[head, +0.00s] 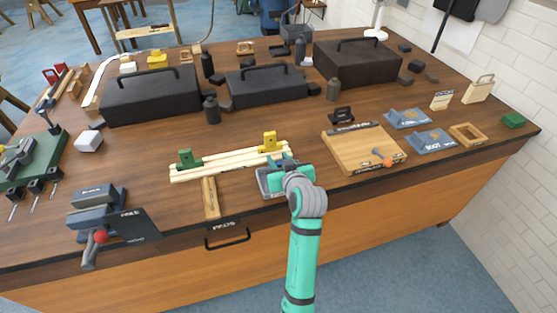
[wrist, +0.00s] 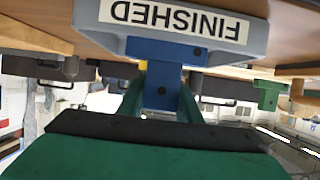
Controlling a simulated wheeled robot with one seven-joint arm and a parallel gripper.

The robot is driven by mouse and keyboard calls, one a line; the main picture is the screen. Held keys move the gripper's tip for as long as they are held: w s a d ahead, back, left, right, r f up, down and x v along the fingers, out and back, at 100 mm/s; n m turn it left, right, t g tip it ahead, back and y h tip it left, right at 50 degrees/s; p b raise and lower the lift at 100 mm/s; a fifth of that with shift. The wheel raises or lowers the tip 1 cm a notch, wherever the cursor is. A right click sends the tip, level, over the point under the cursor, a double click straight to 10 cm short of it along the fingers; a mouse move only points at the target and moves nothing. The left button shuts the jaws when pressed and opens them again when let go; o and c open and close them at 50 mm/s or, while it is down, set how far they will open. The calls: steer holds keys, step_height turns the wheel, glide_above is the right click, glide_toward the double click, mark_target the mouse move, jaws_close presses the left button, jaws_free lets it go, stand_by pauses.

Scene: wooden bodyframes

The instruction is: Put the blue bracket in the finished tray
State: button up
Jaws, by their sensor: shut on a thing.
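The blue bracket (wrist: 165,80) is between the green fingers of my gripper (wrist: 160,98) in the wrist view, which looks upside down. My gripper is shut on it. The bracket's wide end overlaps the edge of the grey finished tray (wrist: 230,42) in that view, just by its "FINISHED" label; I cannot tell whether they touch. In the head view the finished tray (head: 268,190) lies at the table's front edge, partly covered by my wrist. My gripper (head: 287,168) is over the tray there, and the bracket is mostly hidden.
Pale wooden rails (head: 225,166) just behind the tray carry a green bracket (head: 187,159) and a yellow bracket (head: 269,142). A wooden board (head: 350,150) lies to the right, a grey vise (head: 98,205) to the left. Dark toolboxes (head: 265,84) stand farther back.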

steer(key=shift+f, duration=0.1)
steer(key=o, duration=1.2)
